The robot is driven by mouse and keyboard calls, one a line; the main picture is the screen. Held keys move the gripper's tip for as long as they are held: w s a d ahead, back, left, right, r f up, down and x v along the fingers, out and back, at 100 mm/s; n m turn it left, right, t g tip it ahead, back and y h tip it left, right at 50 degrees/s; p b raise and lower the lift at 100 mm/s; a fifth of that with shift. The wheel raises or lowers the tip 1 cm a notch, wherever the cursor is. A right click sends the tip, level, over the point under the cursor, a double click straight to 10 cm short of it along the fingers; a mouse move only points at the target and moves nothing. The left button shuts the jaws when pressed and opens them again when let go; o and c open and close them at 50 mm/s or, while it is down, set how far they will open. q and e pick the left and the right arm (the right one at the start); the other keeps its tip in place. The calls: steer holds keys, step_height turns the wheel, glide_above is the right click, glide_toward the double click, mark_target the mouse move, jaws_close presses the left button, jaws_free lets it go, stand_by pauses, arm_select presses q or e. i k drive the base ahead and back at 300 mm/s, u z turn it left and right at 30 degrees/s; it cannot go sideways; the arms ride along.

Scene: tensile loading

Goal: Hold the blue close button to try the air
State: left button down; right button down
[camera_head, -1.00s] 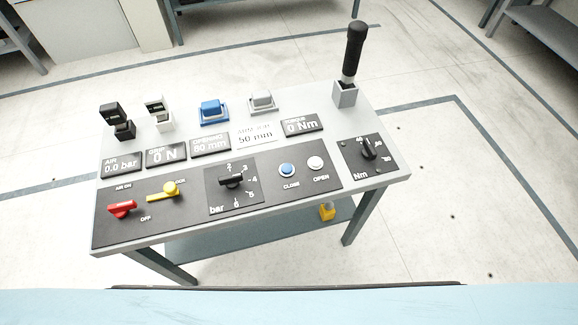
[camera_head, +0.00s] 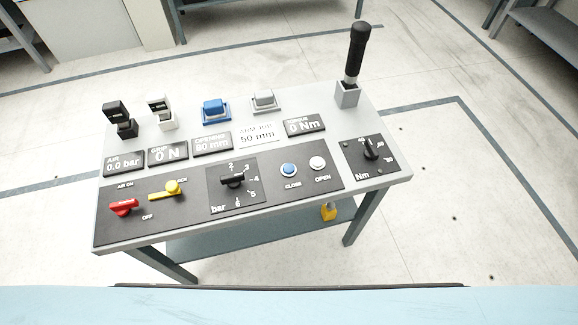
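The blue close button (camera_head: 289,170) sits on the dark front panel of a grey console table (camera_head: 385,183), above the label CLOSE. The white open button (camera_head: 317,162) is just to its right. The air display (camera_head: 124,163) reads 0.0 bar and the grip display (camera_head: 168,154) reads 0 N. The opening display (camera_head: 211,144) seems to read 80 mm. A red lever (camera_head: 124,207) lies by the AIR ON and OFF labels, with a yellow lever (camera_head: 167,190) beside it. Neither of my grippers is in view, and nothing touches the button.
A bar knob (camera_head: 232,180) and an Nm knob (camera_head: 371,149) flank the buttons. A tall black-handled tool (camera_head: 356,52) stands upright at the back right. Blue (camera_head: 215,108) and grey (camera_head: 264,99) blocks sit along the back. A yellow padlock-like item (camera_head: 328,211) hangs below the front edge.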

mark_target(288, 169)
steer(key=k, duration=0.5)
steer(key=z, duration=1.55)
steer(key=i, duration=1.2)
steer(key=u, duration=2.1)
